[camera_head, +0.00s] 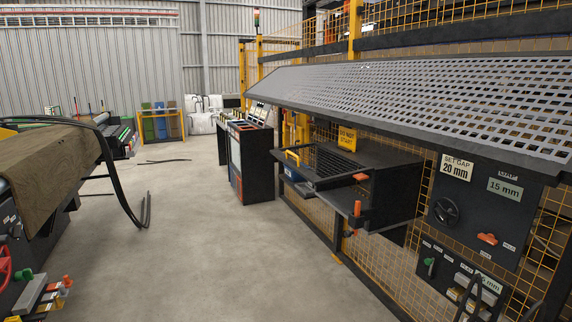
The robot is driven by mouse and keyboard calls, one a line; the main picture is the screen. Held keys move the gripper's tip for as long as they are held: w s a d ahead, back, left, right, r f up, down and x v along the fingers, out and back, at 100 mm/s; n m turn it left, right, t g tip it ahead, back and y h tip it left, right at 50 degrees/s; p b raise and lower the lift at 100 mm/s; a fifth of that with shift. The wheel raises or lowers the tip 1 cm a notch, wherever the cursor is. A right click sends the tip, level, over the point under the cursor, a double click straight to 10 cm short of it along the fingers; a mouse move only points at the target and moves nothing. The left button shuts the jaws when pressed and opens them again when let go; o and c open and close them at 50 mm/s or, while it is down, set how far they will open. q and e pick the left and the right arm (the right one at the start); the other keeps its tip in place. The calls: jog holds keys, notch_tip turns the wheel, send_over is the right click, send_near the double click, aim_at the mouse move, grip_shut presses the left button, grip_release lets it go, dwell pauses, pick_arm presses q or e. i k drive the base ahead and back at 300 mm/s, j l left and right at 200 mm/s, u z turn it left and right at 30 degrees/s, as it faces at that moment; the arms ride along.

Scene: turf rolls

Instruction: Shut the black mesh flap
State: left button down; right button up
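The black mesh flap (338,160) is in the middle of the head view, on a dark box (390,190) fixed to the yellow mesh fence. It stands out roughly flat from the box towards the aisle, with a yellow handle (292,157) at its outer left end. An open gap shows beneath it, above a dark lower shelf (335,197). An orange-topped latch or knob (357,208) sits at the shelf's near corner. Its hinge is not clear at this size. Neither of my grippers is in view.
A large grey perforated canopy (430,95) slopes out above the box. A control panel (484,212) with a dial is at right. A dark console (250,160) stands beyond the flap. A brown roll (45,165) on a machine is at left. The concrete floor (220,250) between is clear.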

aim_at(313, 178)
jog(key=i+j+z, duration=0.1)
jog(key=j, duration=0.2)
jog(key=i+j, duration=0.2)
jog(key=i+j+z, duration=0.15)
jog(key=j, duration=0.25)
jog(key=i+j+z, duration=0.1)
jog(key=i+j, duration=0.2)
jog(key=i+j+z, duration=0.15)
jog(key=i+j, duration=0.15)
jog(key=j, duration=0.2)
jog(key=i+j+z, duration=0.15)
jog(key=i+j, duration=0.15)
jog(key=i, duration=0.2)
jog(key=i+j+z, duration=0.2)
jog(key=i+j, duration=0.2)
jog(key=i+l, duration=0.15)
jog(key=i, duration=0.25)
jog(key=i+l+z, duration=0.15)
jog(key=i, duration=0.3)
jog(key=i+l, duration=0.15)
jog(key=i, duration=0.25)
